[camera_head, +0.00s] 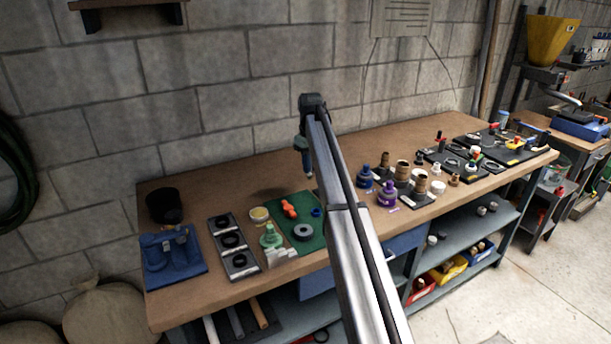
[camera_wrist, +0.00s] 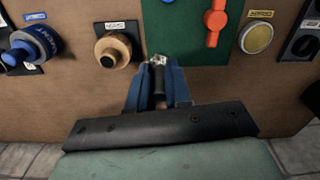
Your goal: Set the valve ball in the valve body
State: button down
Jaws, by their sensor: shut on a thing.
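My gripper (camera_head: 308,174) is above the back of the workbench, pointing down. In the wrist view its blue fingers (camera_wrist: 158,88) are shut on a small silvery piece (camera_wrist: 159,61) with a dark part below it. This looks like the valve ball, but its shape is partly hidden by the fingers. The held piece is apart from the bench items around it. Labelled fittings stand nearby: a blue one (camera_wrist: 32,45) and a brass-coloured round one (camera_wrist: 113,48) in the wrist view. I cannot tell which fitting is the valve body.
Blue (camera_head: 365,177) and purple (camera_head: 387,194) fittings stand right of my arm. The block wall is close behind.

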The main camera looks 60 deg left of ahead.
jog(key=w+d+r, duration=0.2)
jog(key=w+d, duration=0.6)
jog(key=d, duration=0.5)
jog(key=shift+w+f, duration=0.1)
jog(key=shift+f, duration=2.15)
jog(key=shift+f, duration=1.95)
jog(key=shift+r, duration=0.1)
jog(key=c, duration=1)
grip_release()
jog(key=shift+o, duration=0.5)
